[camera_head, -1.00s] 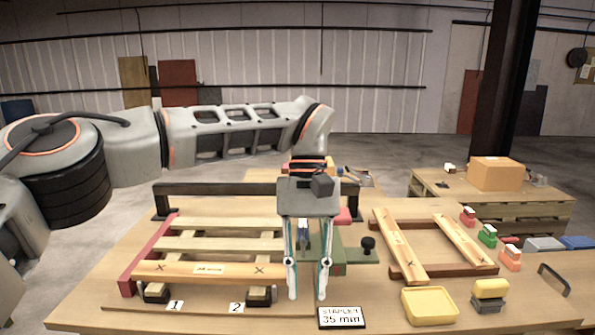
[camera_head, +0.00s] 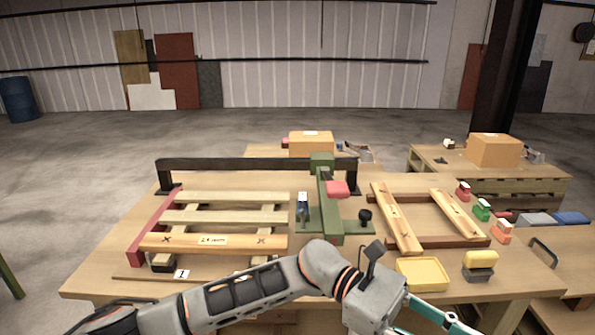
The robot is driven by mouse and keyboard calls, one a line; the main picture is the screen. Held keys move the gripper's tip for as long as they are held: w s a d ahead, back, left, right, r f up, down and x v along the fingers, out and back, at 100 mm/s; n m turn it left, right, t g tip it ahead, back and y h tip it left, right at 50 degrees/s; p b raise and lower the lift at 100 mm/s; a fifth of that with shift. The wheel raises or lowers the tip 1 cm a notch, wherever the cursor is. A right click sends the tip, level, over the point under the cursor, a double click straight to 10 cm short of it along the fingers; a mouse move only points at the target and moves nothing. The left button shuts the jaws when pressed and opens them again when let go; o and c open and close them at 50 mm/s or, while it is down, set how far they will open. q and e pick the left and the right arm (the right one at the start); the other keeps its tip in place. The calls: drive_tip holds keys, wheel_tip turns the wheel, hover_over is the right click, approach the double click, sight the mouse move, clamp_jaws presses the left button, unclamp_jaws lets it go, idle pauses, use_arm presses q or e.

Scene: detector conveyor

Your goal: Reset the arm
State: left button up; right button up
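My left arm comes in from the bottom left and lies low across the front of the workbench (camera_head: 95,285). Its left gripper (camera_head: 438,326) is at the bottom edge, right of centre, pointing down and right. Its teal-edged fingers are spread apart with nothing seen between them, and part of them is cut off by the frame. The gripper is in front of the yellow tray (camera_head: 423,274) in the picture. My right gripper is not in view.
A slatted wooden pallet (camera_head: 215,217) lies left on the bench, beside a green stapler-like press (camera_head: 328,205). A wooden frame (camera_head: 397,220) lies right of it. Several stamps, including a green one (camera_head: 482,209), stand at the right. A dark rail (camera_head: 260,164) spans the back.

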use_arm(q)
drive_tip(key=w+a+n+t+h, duration=0.3)
drive_tip(key=w+n+t+h, duration=0.25)
drive_tip(key=n+t, duration=0.55)
drive_tip(key=w+a+n+t+h, duration=0.2)
drive_tip(key=w+n+t+h, duration=0.35)
drive_tip(key=n, duration=0.85)
drive_tip(key=w+a+f+n+t+y+p, duration=0.1)
drive_tip(key=w+a+f+n+t+y, duration=0.2)
drive_tip(key=a+f+n+t+y, duration=0.45)
drive_tip(key=w+a+f+n+t+y+p, duration=0.1)
drive_tip(key=w+a+f+n+t+y, duration=0.3)
drive_tip(key=n, duration=0.7)
drive_tip(key=s+a+f+n+y, duration=0.3)
drive_tip(key=a+f+n, duration=0.1)
drive_tip(key=a+f, duration=0.25)
drive_tip(key=s+a+f+n+y, duration=0.2)
drive_tip(key=a+f+n+y, duration=0.15)
drive_tip(key=a+f, duration=0.35)
drive_tip(key=s+a+f+n+g+y, duration=0.4)
drive_tip(key=s+a+f+n, duration=0.4)
drive_tip(key=s+a+f, duration=0.4)
drive_tip(key=shift+s+a+f+g, duration=0.35)
drive_tip(key=shift+s+f+g, duration=0.45)
drive_tip(key=shift+s+f, duration=0.1)
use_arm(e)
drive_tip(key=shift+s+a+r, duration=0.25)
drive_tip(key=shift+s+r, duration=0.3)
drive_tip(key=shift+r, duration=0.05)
